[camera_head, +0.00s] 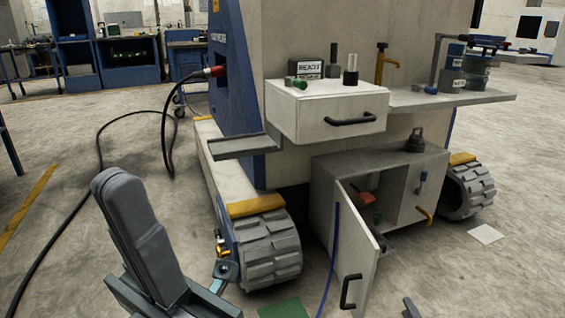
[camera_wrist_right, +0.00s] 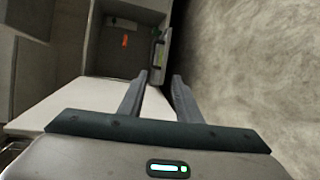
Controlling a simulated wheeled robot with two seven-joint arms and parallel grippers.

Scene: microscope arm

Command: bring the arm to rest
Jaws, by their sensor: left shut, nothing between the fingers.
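My left gripper (camera_head: 112,185) is at the lower left of the head view, its two grey fingers together, pointing up and tilted left. It is shut and empty, in front of the machine and left of its wheel. In the right wrist view, my right gripper (camera_wrist_right: 159,77) has its two fingers apart with a gap between them. A pale panel and the floor show behind that gap, and I see nothing held. In the head view only a small grey piece at the bottom edge may belong to the right gripper. Most of both arms is out of view.
A cabinet door (camera_head: 361,262) hangs open beside the front wheel (camera_head: 270,250). A drawer box (camera_head: 325,112) and a loaded side shelf (camera_head: 475,98) stick out of the machine. A black cable (camera_head: 165,130) runs down to the floor. Floor at the left is mostly clear.

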